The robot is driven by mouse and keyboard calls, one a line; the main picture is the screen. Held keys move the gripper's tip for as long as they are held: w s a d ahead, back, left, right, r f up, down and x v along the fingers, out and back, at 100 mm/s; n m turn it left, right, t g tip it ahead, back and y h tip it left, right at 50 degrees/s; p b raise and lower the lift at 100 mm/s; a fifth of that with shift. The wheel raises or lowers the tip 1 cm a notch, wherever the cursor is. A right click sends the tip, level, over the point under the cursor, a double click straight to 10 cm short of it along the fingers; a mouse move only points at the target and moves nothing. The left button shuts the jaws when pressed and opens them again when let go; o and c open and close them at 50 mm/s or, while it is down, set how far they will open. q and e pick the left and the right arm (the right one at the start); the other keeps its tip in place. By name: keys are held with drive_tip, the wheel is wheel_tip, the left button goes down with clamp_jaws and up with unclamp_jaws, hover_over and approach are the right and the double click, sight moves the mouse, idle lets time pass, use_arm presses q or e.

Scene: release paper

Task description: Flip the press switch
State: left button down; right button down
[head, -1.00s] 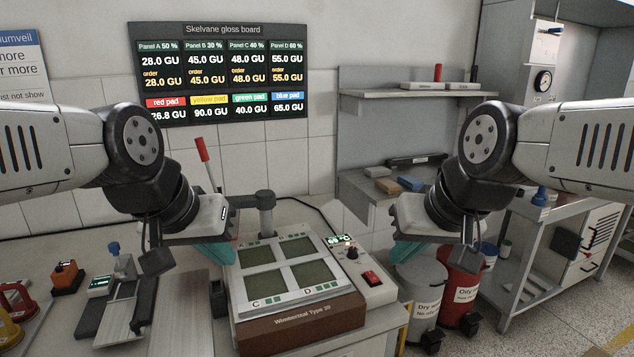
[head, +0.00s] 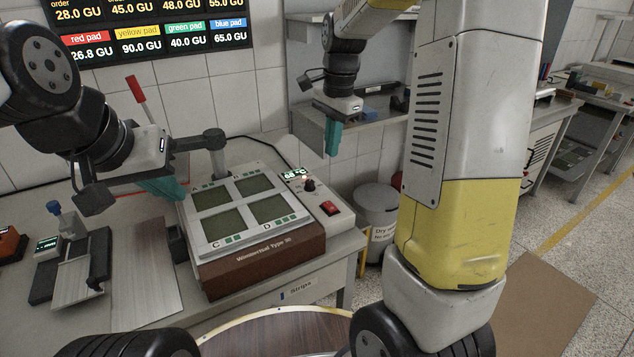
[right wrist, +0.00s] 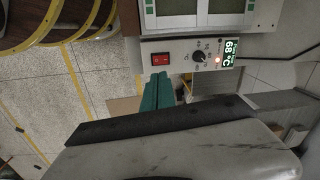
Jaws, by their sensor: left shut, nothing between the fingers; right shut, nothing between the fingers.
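The press (head: 262,258) stands on the bench, with four green panels on its light top plate. Its control box on the right side carries a red rocker switch (head: 330,208), a black knob and a display reading 68 °C. The switch also shows in the right wrist view (right wrist: 161,59), just beyond the fingertips. My right gripper (head: 332,138) is shut and empty, pointing down, above and behind the control box in the head view; its teal fingers also show in the right wrist view (right wrist: 157,92). My left gripper (head: 168,190) is shut and empty by the press's left edge.
A red-handled lever (head: 136,90) rises behind the press. A sliding fixture (head: 75,265) sits at the bench's left. A grey bin (head: 376,205) stands right of the bench. A shelf (head: 370,128) is behind my right gripper.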

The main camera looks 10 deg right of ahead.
sight(328, 203)
drive_tip(key=shift+m+g+h, duration=0.3)
drive_tip(key=shift+m+g, duration=0.1)
drive_tip(key=shift+m, duration=0.5)
drive_tip(key=w+f, duration=0.2)
drive_tip(key=w, duration=0.1)
drive_tip(key=shift+w+f, duration=0.1)
drive_tip(key=shift+f, duration=0.3)
wheel_tip(328, 203, down, 14)
drive_tip(key=shift+f+g, duration=0.2)
drive_tip(key=shift+g, duration=0.1)
